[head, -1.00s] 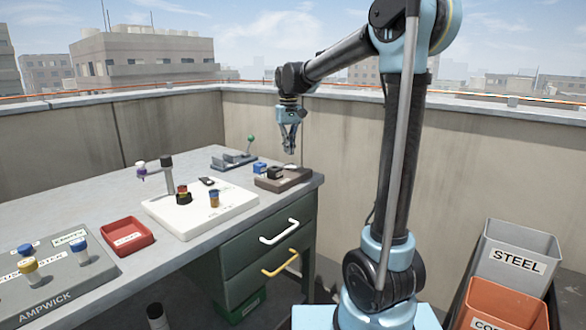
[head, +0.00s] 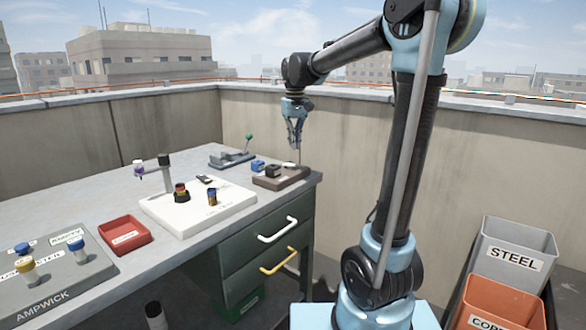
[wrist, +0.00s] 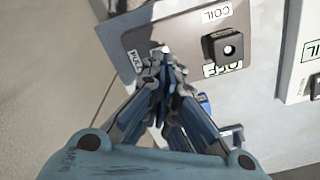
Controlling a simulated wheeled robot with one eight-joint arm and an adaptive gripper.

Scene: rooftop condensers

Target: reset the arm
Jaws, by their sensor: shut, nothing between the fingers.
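My gripper (head: 295,142) hangs from my raised arm, pointing down above the far right corner of the workbench (head: 185,238). Its fingers are shut and empty. In the wrist view my gripper (wrist: 163,62) has its fingertips together, in front of the brown block (wrist: 143,38) with a "COIL" label and a black square part (wrist: 222,46). The same brown block (head: 290,179) shows in the head view below the fingertips. I cannot tell exactly how wide the gap between them is.
The bench holds a white board (head: 180,222) with small coloured parts, a red tray (head: 124,236), a grey "AMPWICK" board (head: 75,283) and a green-knobbed lever (head: 249,138). A grey "STEEL" bin (head: 515,250) and an orange bin (head: 500,300) stand at right. A concrete parapet (head: 330,185) runs behind.

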